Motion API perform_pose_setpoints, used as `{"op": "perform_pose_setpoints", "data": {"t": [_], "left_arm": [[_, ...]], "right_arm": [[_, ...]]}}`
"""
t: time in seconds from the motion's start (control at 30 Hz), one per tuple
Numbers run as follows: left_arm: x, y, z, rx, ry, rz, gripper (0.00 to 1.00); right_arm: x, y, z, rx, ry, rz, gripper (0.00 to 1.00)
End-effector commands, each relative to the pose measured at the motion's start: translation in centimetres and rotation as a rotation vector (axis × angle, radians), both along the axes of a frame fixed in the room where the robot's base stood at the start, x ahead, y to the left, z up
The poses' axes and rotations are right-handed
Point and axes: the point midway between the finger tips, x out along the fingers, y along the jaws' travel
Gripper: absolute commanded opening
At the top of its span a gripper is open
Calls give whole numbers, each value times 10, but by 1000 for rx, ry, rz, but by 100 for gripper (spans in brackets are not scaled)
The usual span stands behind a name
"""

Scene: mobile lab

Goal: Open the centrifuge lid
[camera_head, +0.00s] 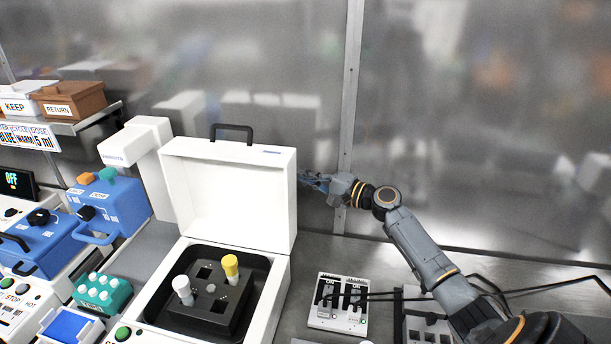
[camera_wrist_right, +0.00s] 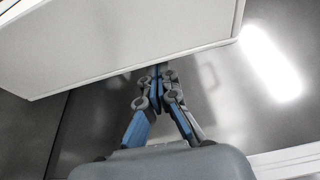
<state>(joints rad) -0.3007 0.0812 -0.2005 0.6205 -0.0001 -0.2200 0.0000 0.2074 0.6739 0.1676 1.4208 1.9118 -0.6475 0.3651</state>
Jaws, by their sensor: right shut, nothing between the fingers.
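The white centrifuge (camera_head: 269,318) stands in the middle of the bench. Its lid (camera_head: 235,197) is raised upright at the back, with a black handle (camera_head: 232,128) on its top edge. Inside is a black rotor (camera_head: 212,289) holding a white-capped tube (camera_head: 183,290) and a yellow-capped tube (camera_head: 230,268). My right gripper (camera_head: 308,180) is at the right edge of the raised lid, shut and empty, partly hidden behind it. In the right wrist view the shut fingers (camera_wrist_right: 160,72) are by the lid's white panel (camera_wrist_right: 120,40); contact cannot be told. My left gripper is not in view.
A power strip with switches (camera_head: 338,303) and black cables lie right of the centrifuge. Blue devices (camera_head: 112,206), a teal tube rack (camera_head: 102,293) and a shelf with KEEP (camera_head: 17,105) and RETURN (camera_head: 58,110) boxes crowd the left. A metal wall stands behind.

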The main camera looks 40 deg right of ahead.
Motion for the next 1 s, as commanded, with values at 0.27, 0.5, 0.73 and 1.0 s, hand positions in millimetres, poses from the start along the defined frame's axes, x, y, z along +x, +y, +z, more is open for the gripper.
{"op": "perform_pose_setpoints", "data": {"t": [0.27,0.5,0.73,1.0], "left_arm": [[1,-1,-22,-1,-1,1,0],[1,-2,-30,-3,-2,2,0],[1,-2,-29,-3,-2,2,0],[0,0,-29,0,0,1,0]], "right_arm": [[-15,18,5,-82,-76,4,0],[-25,28,15,-139,-124,3,0],[-25,28,15,-139,-122,3,0],[-43,20,13,-139,-120,0,0]]}}
